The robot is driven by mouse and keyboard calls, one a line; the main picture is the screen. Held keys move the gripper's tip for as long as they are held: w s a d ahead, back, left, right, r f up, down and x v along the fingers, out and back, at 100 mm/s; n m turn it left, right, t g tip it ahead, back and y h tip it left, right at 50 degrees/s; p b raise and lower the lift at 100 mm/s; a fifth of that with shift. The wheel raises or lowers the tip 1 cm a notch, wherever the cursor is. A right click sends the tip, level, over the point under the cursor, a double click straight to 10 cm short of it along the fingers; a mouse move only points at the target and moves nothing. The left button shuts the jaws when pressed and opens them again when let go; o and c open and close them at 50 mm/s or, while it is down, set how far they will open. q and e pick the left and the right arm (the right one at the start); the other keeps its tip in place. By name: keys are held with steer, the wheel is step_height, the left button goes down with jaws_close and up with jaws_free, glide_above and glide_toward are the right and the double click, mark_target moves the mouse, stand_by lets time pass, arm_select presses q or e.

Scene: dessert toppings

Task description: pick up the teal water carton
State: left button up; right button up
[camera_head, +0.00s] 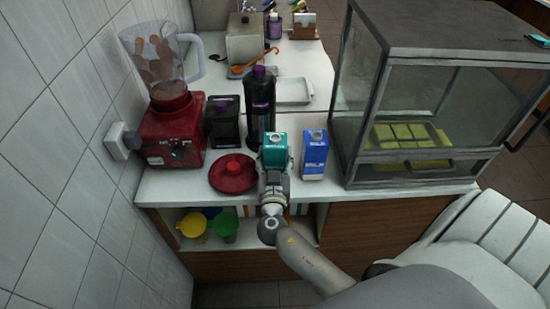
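The teal water carton (276,142) stands near the front edge of the white counter, with its teal upper part and white top showing. My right gripper (272,178) is directly in front of it and overlaps its lower part, so the bottom of the carton is hidden. The fingers look to be at the carton, but I cannot tell whether they touch it or are closed on it. My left gripper is not in view.
A blue carton (315,158) stands close on the right. A red blender (172,128) is at the left wall. A glass display case (425,110) bounds the right.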

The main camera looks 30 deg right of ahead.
mark_target(275, 137)
steer(key=shift+r, duration=0.15)
step_height(275, 137, up, 10)
steer(key=shift+f, duration=0.1)
stand_by(0.5)
